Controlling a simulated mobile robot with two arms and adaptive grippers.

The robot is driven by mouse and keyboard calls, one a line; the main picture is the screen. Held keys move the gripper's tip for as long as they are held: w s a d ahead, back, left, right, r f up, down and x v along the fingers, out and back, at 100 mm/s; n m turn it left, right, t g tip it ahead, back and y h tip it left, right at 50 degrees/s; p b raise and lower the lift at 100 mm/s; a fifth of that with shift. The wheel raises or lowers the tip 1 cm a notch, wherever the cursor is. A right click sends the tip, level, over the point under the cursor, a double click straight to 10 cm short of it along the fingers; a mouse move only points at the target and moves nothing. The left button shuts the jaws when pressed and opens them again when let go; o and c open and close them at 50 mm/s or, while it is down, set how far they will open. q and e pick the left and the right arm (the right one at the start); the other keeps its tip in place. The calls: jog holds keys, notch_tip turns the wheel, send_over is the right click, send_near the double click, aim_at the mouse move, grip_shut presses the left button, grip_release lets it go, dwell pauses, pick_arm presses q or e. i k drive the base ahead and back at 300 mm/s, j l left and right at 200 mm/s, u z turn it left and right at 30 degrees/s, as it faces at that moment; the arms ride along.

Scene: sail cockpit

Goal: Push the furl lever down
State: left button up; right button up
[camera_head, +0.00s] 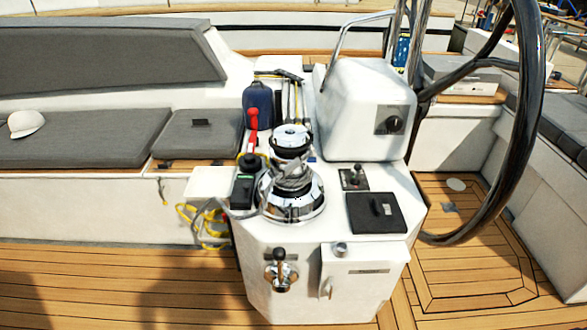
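A lever with a dark knob and a round chrome base (281,275) is on the front face of the white console (257,292); its knob points up. A small lever on a dark plate (354,179) stands on the console top, to the right of the chrome winch (291,193). The labels are too small to read, so I cannot tell which one is the furl lever. Neither of my grippers is in view.
A large black steering wheel (527,100) stands at the right. A red-handled tool (253,125) and a blue bag (258,103) are behind the winch. A yellow rope (205,228) hangs at the console's left. The teak floor in front is clear.

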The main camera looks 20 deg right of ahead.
aim_at(278, 94)
jog(key=z, duration=0.6)
jog(key=i+j+z, duration=0.3)
jog(key=j+z, duration=0.25)
jog(key=i+j+z, duration=0.15)
jog(key=j+z, duration=0.15)
jog(key=i+j+z, duration=0.1)
jog(key=j+z, duration=0.15)
jog(key=j, duration=0.25)
